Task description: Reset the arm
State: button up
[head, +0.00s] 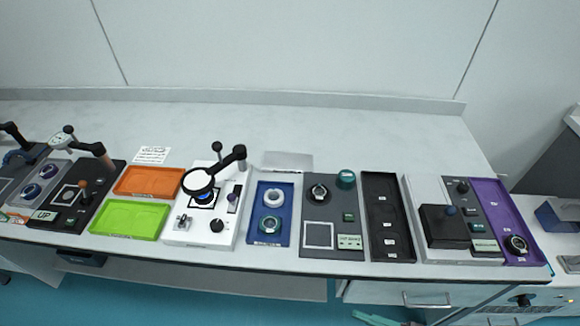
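My gripper and arm do not show clearly in the head view; only a pale teal piece (375,319) pokes in at the bottom edge, and I cannot tell what it is. On the long bench, a white station (177,234) carries a black jointed arm (228,160) that holds a round white-faced head (198,182) over a blue-lit square. A second station at the left (68,220) has a similar jointed arm (90,147) with a dial-like head.
Along the bench (380,128) stand an orange tray (150,180), a green tray (128,219), a blue tray (262,239) with round parts, a black tray (383,215) and a purple tray (505,225). The rear strip is mostly clear; teal floor shows in front.

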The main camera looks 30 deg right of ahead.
jog(key=w+d+f+m+g+h, duration=0.1)
jog(key=w+d+f+m+h, duration=0.75)
jog(key=h, duration=0.25)
jog(key=s+d+f+m+g+h, duration=0.1)
jog(key=s+f+g, duration=0.4)
jog(key=g, duration=0.6)
jog(key=shift+s+d+f+m+g, duration=0.3)
jog(key=shift+s+m, duration=0.45)
jog(key=shift+s, duration=0.55)
dwell(1.1)
